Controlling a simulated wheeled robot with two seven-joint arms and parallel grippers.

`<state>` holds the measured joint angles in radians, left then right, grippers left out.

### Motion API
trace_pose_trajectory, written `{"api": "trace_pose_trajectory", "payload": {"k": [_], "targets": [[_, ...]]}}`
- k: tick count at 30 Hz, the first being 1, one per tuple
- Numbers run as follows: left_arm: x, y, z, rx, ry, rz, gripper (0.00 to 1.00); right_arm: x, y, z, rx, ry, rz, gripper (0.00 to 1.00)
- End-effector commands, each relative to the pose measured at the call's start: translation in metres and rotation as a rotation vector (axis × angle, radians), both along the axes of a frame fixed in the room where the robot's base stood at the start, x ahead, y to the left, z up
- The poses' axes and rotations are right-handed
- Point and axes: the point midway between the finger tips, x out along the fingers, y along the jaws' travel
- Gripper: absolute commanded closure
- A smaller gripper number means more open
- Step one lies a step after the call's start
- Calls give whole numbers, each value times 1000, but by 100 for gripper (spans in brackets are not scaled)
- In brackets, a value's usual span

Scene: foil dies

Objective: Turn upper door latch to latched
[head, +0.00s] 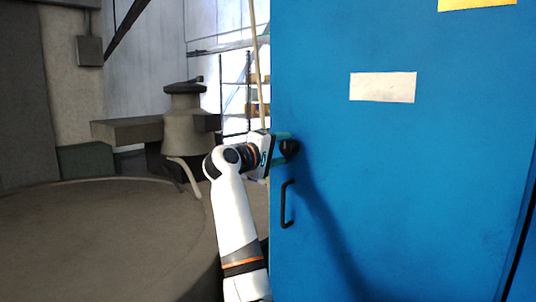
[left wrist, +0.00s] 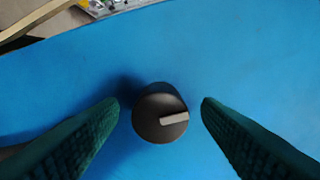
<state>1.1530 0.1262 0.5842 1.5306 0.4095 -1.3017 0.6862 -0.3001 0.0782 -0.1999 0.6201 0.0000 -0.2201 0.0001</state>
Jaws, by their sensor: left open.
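The upper door latch (left wrist: 158,113) is a dark round knob with a lighter grey bar across it, on the blue door (head: 400,190). In the left wrist view the bar points right and tilts slightly up. In the head view the latch (head: 291,147) shows as a dark shape near the door's left edge, partly hidden by my gripper. My left gripper (left wrist: 160,108) is open, with one green finger on each side of the knob and a gap to both. In the head view my left gripper (head: 282,149) is at the door's edge. My right gripper is out of view.
A black handle (head: 287,204) is on the door just below the latch. A white label (head: 383,87) and a yellow label (head: 477,4) are higher up. A grey machine (head: 185,125) and a large round platform (head: 100,235) stand to the left.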

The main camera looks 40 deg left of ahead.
Motion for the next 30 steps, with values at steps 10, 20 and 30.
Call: {"api": "trace_pose_trajectory", "payload": {"k": [10, 20, 30], "targets": [[-71, 7, -4, 2, -5, 5, 41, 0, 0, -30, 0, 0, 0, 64], [-110, 9, -1, -1, 0, 2, 41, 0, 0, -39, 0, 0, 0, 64], [-111, 9, -1, -1, 0, 1, 41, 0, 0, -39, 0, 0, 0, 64]]}}
